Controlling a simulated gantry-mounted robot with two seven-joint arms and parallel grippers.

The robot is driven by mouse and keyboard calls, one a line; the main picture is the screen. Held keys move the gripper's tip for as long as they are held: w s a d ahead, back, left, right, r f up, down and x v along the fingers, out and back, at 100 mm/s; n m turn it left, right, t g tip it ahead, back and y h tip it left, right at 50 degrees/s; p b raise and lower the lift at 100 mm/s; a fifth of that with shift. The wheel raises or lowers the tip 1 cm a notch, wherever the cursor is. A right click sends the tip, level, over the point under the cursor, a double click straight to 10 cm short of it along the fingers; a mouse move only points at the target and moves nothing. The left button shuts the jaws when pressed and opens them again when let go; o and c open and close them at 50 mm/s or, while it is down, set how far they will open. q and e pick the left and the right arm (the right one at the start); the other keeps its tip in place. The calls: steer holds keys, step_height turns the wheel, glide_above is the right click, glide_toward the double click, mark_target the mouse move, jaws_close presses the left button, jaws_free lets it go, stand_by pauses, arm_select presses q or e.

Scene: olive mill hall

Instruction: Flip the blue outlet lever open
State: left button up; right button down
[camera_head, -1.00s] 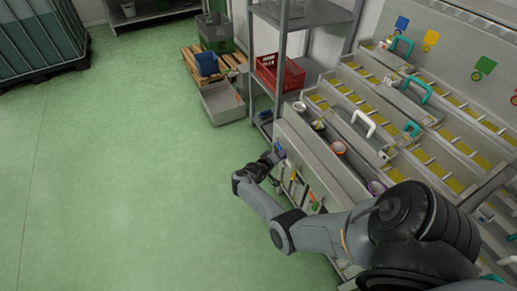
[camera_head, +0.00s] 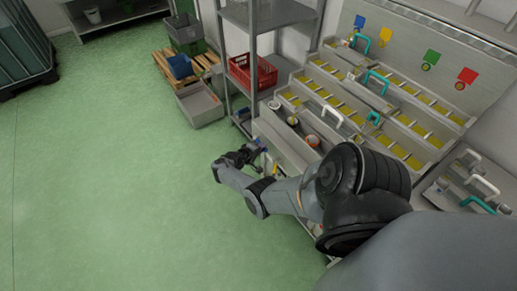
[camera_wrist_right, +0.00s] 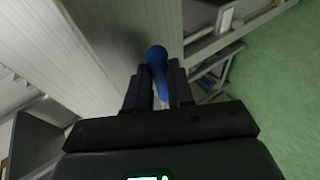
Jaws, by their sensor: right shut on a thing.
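The blue outlet lever (camera_wrist_right: 156,58) shows in the right wrist view, its rounded end up between the two dark fingers. My right gripper (camera_wrist_right: 158,76) is shut on this lever. In the head view my right gripper (camera_head: 255,149) reaches the front face of the lowest trough, near the shelf's foot. Only a small bit of blue shows there, and the outlet behind the lever is hidden. My left gripper is in no view.
Stepped metal troughs (camera_head: 318,113) with yellow liquid rise at right. A grey shelf rack holds a red crate (camera_head: 252,73). A grey bin (camera_head: 201,104) sits on the floor beside a wooden pallet. The green floor (camera_head: 105,190) at left is clear.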

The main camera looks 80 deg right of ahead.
steer(key=shift+s+r, duration=0.1)
steer(key=c, duration=1.3)
jaws_free()
steer(key=p+v, duration=0.3)
steer(key=v, duration=0.7)
steer(key=shift+w+a+r+p, duration=0.2)
steer(key=shift+a+r+p, duration=0.05)
steer(key=shift+p, duration=0.15)
